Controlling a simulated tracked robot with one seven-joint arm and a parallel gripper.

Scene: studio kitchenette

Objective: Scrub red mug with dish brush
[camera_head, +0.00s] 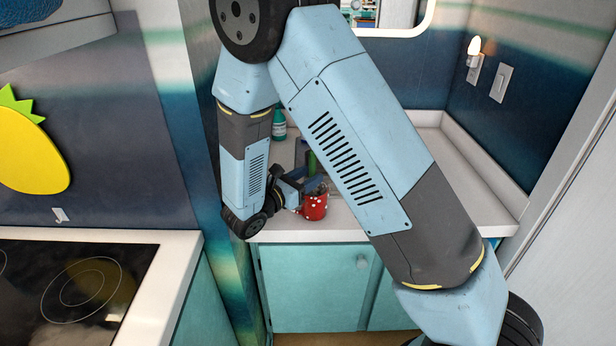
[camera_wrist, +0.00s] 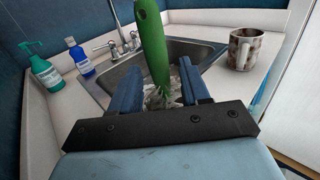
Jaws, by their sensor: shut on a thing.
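The red mug (camera_head: 314,208) with white spots is at the counter's front edge in the head view. It looks upright and lies just below and right of my gripper (camera_head: 299,188). The dish brush has a green handle (camera_wrist: 151,42) that stands up between my gripper's blue fingers (camera_wrist: 159,82) in the wrist view. Its green and greyish lower end is between the fingers, and my gripper is shut on it. The handle (camera_head: 312,162) also shows above the mug in the head view. The red mug does not show in the wrist view, and whether the brush touches it is hidden.
A metal sink (camera_wrist: 110,84) with a faucet (camera_wrist: 122,42) lies beyond my gripper. A teal bottle (camera_wrist: 44,72) and a blue bottle (camera_wrist: 80,60) stand to the left, and a mottled mug (camera_wrist: 243,48) to the right. A cooktop (camera_head: 80,290) is at the left of the head view.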

